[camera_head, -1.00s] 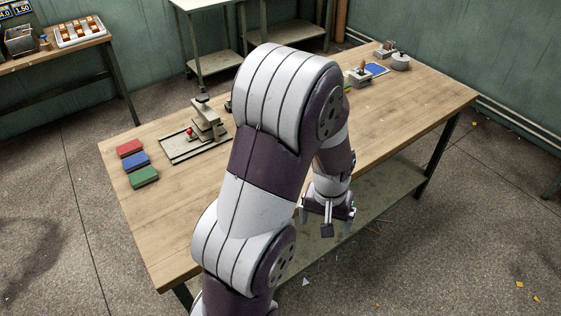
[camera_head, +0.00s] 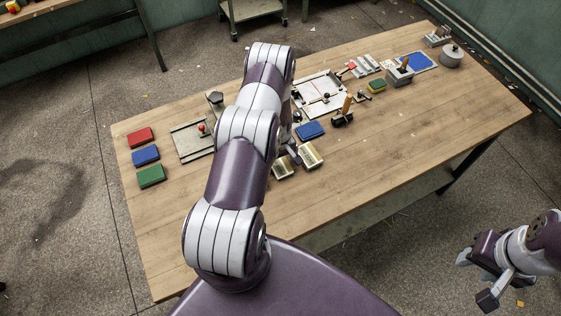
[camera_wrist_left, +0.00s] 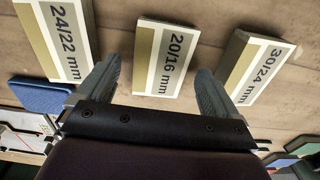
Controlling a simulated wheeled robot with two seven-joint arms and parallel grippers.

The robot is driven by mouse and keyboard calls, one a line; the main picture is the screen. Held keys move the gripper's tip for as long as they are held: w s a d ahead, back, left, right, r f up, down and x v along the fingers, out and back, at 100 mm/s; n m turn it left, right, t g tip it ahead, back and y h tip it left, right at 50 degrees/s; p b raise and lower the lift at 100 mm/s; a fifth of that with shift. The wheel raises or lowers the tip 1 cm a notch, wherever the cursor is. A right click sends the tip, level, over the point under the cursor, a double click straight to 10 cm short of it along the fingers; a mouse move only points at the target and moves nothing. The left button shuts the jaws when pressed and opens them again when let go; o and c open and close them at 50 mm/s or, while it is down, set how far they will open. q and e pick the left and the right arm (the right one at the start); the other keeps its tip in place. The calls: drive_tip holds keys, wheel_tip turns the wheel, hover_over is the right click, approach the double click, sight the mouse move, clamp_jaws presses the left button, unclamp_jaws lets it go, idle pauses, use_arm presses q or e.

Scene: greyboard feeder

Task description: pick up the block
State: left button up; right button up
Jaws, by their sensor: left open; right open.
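Three pale labelled blocks lie on the table in the left wrist view: one marked 24/22 mm (camera_wrist_left: 62,42), one marked 20/16 mm (camera_wrist_left: 167,58) and one marked 30/24 mm (camera_wrist_left: 258,68). In the head view two such blocks show beside my left arm, one nearer the blue pad (camera_head: 310,156) and one to its left (camera_head: 284,168); my arm seems to hide the third. My left gripper (camera_wrist_left: 156,70) is open and empty, its fingers towards either side of the 20/16 mm block; their height above it is unclear. My right gripper (camera_head: 475,279) is open and empty, off the table's right front side.
A blue pad (camera_head: 311,130) lies just behind the blocks. Red (camera_head: 140,137), blue (camera_head: 146,155) and green (camera_head: 151,175) slabs lie at the left. Fixtures and tools line the back of the wooden table (camera_head: 400,158). The front of the table is clear.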

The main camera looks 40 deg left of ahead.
use_arm(q)
drive_tip(key=shift+f, duration=0.45)
drive_tip(key=c, duration=1.2)
drive_tip(key=shift+o, duration=0.2)
drive_tip(key=shift+r, duration=0.2)
